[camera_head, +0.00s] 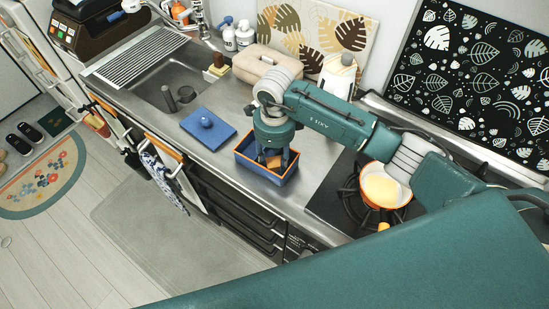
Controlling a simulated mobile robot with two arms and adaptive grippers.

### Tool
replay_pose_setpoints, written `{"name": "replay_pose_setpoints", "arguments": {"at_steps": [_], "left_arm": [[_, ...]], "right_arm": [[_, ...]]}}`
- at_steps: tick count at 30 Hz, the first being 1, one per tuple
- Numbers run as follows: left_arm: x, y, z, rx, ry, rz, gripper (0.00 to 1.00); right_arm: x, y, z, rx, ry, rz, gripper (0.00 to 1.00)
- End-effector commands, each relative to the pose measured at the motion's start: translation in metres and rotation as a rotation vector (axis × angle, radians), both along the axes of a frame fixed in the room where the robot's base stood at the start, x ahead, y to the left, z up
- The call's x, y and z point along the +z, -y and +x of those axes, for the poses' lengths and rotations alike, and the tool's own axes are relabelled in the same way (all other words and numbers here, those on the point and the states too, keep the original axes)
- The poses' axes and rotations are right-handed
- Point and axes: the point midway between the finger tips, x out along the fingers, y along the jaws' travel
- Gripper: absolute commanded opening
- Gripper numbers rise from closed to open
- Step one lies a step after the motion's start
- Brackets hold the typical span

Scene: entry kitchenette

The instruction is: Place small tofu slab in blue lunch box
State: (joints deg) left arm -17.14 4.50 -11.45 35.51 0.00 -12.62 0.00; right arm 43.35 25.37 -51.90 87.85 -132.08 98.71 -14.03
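The blue lunch box (246,161), with an orange rim, stands open on the steel counter. My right gripper (273,160) points down into it. A small tan-orange piece, which looks like the tofu slab (274,162), shows at the fingertips inside the box walls. The fingers stand on either side of it; I cannot tell whether they grip it or whether it touches the box floor. My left gripper is not in view.
The sink (172,82) is farther left. An orange pan (385,188) with pale yellow contents sits on the stove at right.

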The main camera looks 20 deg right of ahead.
Motion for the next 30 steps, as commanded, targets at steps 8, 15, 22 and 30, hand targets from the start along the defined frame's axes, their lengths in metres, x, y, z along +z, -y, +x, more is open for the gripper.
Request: {"name": "replay_pose_setpoints", "arguments": {"at_steps": [8, 15, 22, 30], "left_arm": [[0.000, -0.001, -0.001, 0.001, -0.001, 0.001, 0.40], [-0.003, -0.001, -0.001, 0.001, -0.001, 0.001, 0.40], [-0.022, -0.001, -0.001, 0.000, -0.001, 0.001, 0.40], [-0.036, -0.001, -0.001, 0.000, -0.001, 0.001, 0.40]], "right_arm": [[0.000, 0.000, 0.000, 0.000, 0.000, 0.000, 0.47], [0.013, 0.000, 0.002, 0.001, 0.004, 0.000, 0.47], [0.060, 0.001, 0.002, 0.001, 0.007, -0.001, 0.47], [0.109, 0.000, 0.001, 0.001, 0.004, 0.000, 0.47]]}}
